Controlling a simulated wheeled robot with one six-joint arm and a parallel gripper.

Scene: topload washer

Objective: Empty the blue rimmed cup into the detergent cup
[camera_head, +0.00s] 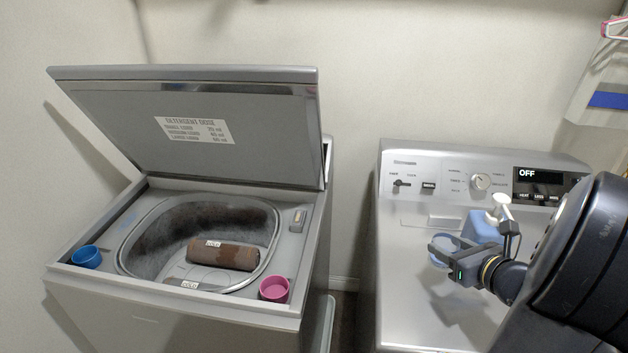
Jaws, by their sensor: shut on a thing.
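My gripper (440,257) is over the right machine's top, shut on a small cup with a blue rim (446,243). The cup looks about upright; what is inside it cannot be made out. On the open washer's top deck, a blue cup (87,257) sits at the front left corner and a pink cup (274,289) at the front right corner. Both are far to the left of my gripper. No label shows which one is the detergent cup.
The washer lid (200,120) stands open, with a dose label (193,130). A brown rolled cloth (222,255) lies in the tub. A blue bottle (484,227) with a white top stands just behind my gripper. A gap separates the machines. The right machine's panel (542,174) reads OFF.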

